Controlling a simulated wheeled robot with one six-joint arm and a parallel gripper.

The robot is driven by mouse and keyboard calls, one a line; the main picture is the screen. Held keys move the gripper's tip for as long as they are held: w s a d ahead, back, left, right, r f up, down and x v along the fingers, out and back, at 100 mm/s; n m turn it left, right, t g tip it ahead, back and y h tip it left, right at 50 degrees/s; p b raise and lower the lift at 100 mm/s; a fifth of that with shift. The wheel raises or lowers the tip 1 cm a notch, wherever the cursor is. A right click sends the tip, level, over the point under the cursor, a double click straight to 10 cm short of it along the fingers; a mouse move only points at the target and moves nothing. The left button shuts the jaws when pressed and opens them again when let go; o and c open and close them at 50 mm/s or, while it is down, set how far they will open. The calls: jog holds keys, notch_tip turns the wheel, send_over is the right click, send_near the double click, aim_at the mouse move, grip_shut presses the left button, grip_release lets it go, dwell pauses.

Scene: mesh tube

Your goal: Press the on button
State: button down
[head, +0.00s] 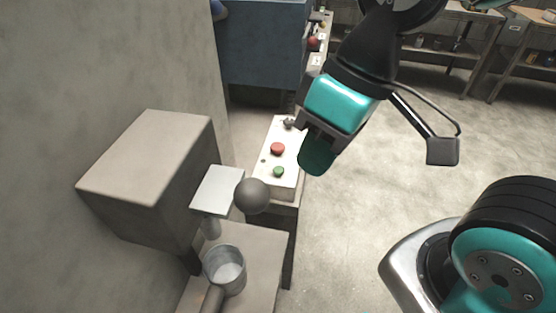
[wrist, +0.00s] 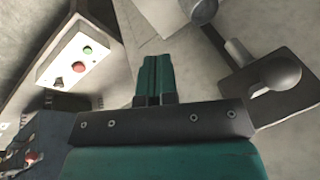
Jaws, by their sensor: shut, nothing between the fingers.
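A white control panel (head: 292,150) lies on a narrow stand in the middle of the head view. On it are a red button (head: 278,148) and, nearer to me, a green button (head: 279,171); no label is readable. In the wrist view the panel (wrist: 66,64) is at the upper left, with the green button (wrist: 87,50) and the red button (wrist: 78,67). My gripper (head: 316,158) is shut and empty, with teal fingers. In the head view it is just right of the buttons and overlaps the panel's right edge. The wrist view shows the fingers (wrist: 152,78) apart from the panel.
A dark grey ball knob (head: 252,195) stands just in front of the panel. A grey box (head: 150,165) and a metal cup (head: 225,268) are at the left by the wall. A blue cabinet (head: 262,45) is behind. Open floor (head: 345,230) lies to the right.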

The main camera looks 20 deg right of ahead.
jog(key=w+d+f+m+h, duration=0.1)
jog(key=w+f+m, duration=0.1)
jog(key=w+m, duration=0.35)
jog(key=w+d+f+m+h, duration=0.1)
jog(key=w+f+m, duration=0.15)
jog(key=w, duration=0.55)
jog(key=m+h, duration=0.2)
jog(key=m, duration=0.4)
send_over(278, 169)
notch_tip(278, 169, down, 8)
jog(key=shift+r+b, duration=0.2)
jog(key=shift+b, duration=0.25)
jog(key=shift+f, duration=0.15)
notch_tip(278, 169, down, 14)
jog(key=shift+r+p, duration=0.1)
jog(key=shift+p, duration=0.4)
